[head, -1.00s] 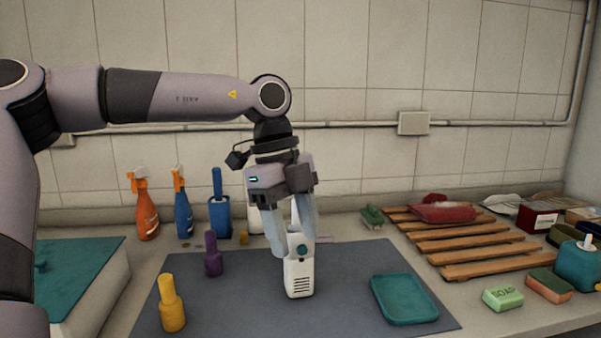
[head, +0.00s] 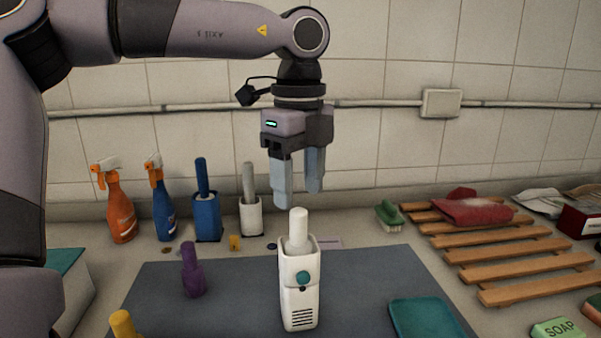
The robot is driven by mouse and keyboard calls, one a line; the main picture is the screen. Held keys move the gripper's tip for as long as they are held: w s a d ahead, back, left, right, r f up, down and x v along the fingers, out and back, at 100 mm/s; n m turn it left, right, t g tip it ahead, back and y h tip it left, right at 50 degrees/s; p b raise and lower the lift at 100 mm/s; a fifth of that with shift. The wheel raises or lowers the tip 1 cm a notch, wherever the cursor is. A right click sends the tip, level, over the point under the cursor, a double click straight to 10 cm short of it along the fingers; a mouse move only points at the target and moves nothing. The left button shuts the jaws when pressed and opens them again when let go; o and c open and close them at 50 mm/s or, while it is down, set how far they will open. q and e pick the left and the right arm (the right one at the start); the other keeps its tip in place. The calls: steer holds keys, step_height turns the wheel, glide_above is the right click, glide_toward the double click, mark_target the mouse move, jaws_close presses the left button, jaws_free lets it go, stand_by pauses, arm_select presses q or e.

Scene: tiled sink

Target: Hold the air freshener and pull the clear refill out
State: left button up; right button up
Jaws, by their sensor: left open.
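The white air freshener (head: 299,287) stands upright on the dark grey mat (head: 232,277), with a round teal button and a slotted grille on its front. A pale, whitish refill (head: 298,228) sticks up out of its open top. My left gripper (head: 299,200) is open and empty above the refill, its fingers pointing down. Its fingertips are a little above the refill's top in the picture; the exact gap in depth is hard to tell. My right gripper is not in view.
A purple bottle (head: 192,272) and a yellow bottle (head: 124,324) stand left of the air freshener. A teal tray (head: 428,318) lies to the right. Spray bottles (head: 119,207) and brushes in holders (head: 207,217) line the back. A wooden rack (head: 510,262) is at right.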

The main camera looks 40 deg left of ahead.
mark_target(299, 209)
arm_select(q)
steer(key=shift+f, duration=3.5)
jaws_close()
jaws_free()
steer(key=shift+r, duration=0.15)
step_height(299, 209, up, 7)
steer(key=shift+f, duration=0.1)
